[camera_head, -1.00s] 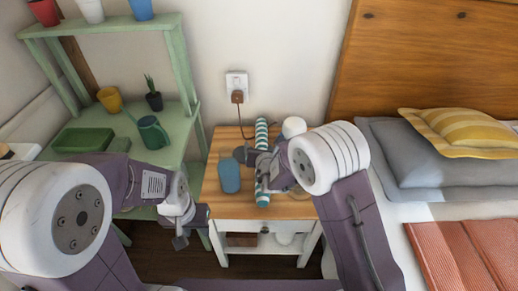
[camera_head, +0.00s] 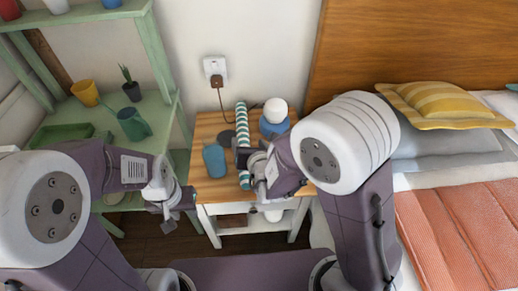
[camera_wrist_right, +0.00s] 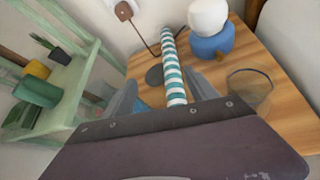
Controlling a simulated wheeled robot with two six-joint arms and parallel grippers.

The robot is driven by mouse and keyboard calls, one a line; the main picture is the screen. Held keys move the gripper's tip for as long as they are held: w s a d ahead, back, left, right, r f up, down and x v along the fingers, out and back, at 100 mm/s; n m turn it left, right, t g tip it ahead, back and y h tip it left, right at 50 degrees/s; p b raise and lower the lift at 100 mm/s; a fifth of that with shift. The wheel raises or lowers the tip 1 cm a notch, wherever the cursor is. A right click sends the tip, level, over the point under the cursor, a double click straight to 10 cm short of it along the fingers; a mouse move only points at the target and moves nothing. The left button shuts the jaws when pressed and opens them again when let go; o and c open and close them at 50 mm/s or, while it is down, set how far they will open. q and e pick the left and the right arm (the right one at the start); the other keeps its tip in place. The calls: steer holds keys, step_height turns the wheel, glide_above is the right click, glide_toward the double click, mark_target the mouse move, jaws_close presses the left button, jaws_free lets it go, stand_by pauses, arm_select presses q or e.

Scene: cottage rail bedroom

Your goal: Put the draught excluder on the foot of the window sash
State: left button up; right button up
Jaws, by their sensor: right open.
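The draught excluder (camera_head: 241,120) is a teal-and-white striped roll lying lengthwise on the wooden top of the bedside table (camera_head: 207,126). My right gripper (camera_head: 243,160) is at its nearer part, covering some of it. In the right wrist view the open fingers stand to either side of the striped roll (camera_wrist_right: 173,68), whose near end is hidden behind the gripper body; I cannot tell whether they touch it. My left gripper (camera_head: 169,205) hangs low in front of the green shelf, away from the roll; its jaws are unclear.
A blue container (camera_head: 214,160) stands left of the roll, and a blue-based lamp with a white top (camera_head: 273,122) right of it. A clear glass (camera_wrist_right: 250,91) is near the right finger. The green shelf (camera_head: 85,117) holds pots and a watering can (camera_head: 133,123). A bed is right.

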steer(key=s+d+f+m+g+h, duration=0.1)
steer(key=s+d+m+g+h, duration=0.1)
steer(key=d+m+h, duration=0.5)
steer(key=s+d+f+m+g+h, duration=0.1)
steer(key=d+m, duration=0.3)
steer(key=d, duration=0.7)
steer(key=s+d+f+m+g, duration=0.3)
steer(key=s+d+m+g, duration=0.3)
steer(key=s+m, duration=0.4)
arm_select(q)
steer(key=o, duration=0.8)
steer(key=shift+c, duration=0.2)
arm_select(e)
steer(key=s+a+f+m+g+y, duration=0.1)
steer(key=s+a+m+y, duration=0.4)
steer(key=m, duration=0.9)
steer(key=shift+a+f+g+y, duration=0.25)
steer(key=shift+a+g+y, duration=0.25)
steer(key=shift+a, duration=0.7)
